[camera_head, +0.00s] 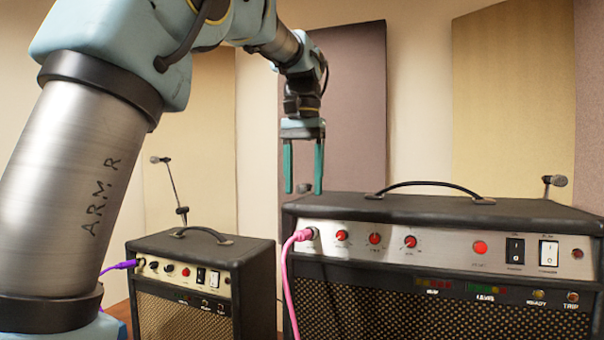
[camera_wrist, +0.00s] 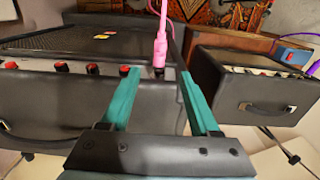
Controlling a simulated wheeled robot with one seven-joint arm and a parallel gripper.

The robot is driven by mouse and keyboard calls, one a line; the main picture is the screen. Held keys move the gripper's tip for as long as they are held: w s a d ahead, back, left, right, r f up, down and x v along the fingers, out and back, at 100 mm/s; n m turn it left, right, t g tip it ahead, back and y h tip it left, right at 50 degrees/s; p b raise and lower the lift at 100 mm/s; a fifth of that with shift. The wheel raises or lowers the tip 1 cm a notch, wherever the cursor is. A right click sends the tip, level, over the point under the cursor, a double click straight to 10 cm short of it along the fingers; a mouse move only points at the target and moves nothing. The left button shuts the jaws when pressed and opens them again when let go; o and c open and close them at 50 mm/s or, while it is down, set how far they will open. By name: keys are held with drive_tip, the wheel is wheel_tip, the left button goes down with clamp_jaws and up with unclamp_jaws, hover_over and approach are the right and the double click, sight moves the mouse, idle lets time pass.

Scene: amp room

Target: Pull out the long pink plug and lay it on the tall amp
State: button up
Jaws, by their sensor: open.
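The long pink plug (camera_head: 303,235) sits in the socket at the left end of the front panel of the larger black amp (camera_head: 440,212), the taller one in view. Its pink cable hangs down the amp's front. My gripper (camera_head: 304,192) is open and empty, fingers pointing down, and appears above the plug. In the wrist view the pink plug (camera_wrist: 160,52) shows between and just beyond my green fingertips (camera_wrist: 159,72), not gripped. The larger amp's top also shows there (camera_wrist: 60,95).
A smaller amp (camera_head: 205,250) stands to the left with a purple plug (camera_head: 122,265) in its panel. The larger amp has a raised carrying handle (camera_head: 430,184) on top. Microphones (camera_head: 555,181) stand behind. Red knobs (camera_head: 375,239) lie right of the pink plug.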

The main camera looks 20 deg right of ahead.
sight(303, 230)
wheel_tip(303, 230, down, 9)
drive_tip(key=shift+f+p, duration=0.2)
drive_tip(key=shift+p, duration=0.15)
drive_tip(key=shift+c, duration=0.4)
clamp_jaws()
idle(0.6)
idle(0.5)
